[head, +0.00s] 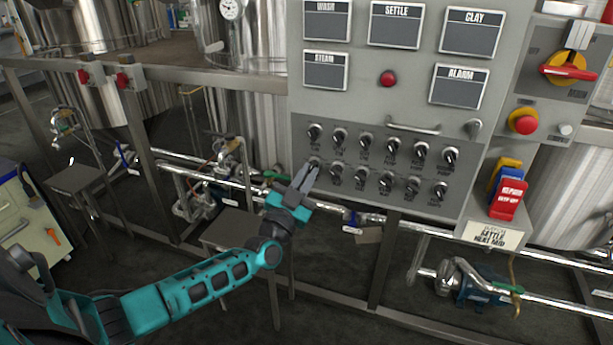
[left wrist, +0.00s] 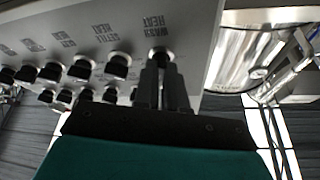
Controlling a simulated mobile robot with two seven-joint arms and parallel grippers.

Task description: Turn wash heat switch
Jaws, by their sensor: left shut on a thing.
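The wash heat switch (head: 314,162) is a small dark knob at the left end of the lower row on the grey control panel (head: 340,200). My left gripper (head: 311,169) reaches up to it from below left and is shut on it. In the left wrist view, the two dark fingers of my left gripper (left wrist: 166,82) close around the knob (left wrist: 162,57), under its "WASH HEAT" label (left wrist: 158,29). The fingers hide part of the knob, so its pointer direction cannot be told. My right gripper is not in view.
Other knobs, such as the upper-left one (head: 314,131), stand close by in two rows. A panel handle (head: 413,128), a red emergency button (head: 523,121) and a red-yellow rotary switch (head: 568,69) are to the right. Steel pipes and a rail run below the panel.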

